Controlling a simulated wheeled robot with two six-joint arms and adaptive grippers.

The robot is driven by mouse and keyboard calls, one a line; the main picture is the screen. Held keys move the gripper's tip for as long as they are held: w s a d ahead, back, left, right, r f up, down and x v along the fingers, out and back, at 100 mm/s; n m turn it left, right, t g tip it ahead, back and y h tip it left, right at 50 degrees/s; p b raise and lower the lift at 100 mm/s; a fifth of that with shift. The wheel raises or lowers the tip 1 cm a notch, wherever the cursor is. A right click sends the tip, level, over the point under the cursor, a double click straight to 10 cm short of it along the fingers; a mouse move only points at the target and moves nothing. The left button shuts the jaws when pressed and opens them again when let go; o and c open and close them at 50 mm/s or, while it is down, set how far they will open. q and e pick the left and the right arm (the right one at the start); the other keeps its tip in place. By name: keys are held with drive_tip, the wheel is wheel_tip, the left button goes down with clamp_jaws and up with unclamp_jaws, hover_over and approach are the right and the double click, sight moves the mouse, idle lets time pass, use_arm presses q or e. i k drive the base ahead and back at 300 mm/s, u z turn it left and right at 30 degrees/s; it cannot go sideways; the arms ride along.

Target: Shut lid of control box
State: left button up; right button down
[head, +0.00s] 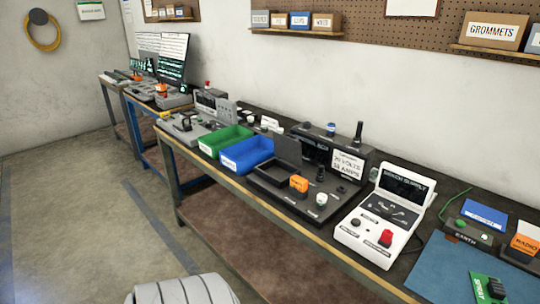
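A black control box (318,206) stands on the long workbench. A dark lid panel (287,149) stands raised at the back of a shallow open compartment (272,179) on its left part. An orange block (298,184) and a white-and-green knob (321,199) sit on its front deck. Neither of my grippers is in view.
A blue bin (246,155) and a green bin (225,141) stand left of the black box. A white bench supply (384,213) with a red switch stands close to its right. A blue mat (450,265) lies further right. The floor (85,215) in front is clear.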

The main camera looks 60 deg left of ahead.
sight(289, 150)
drive_tip(key=u, duration=1.75)
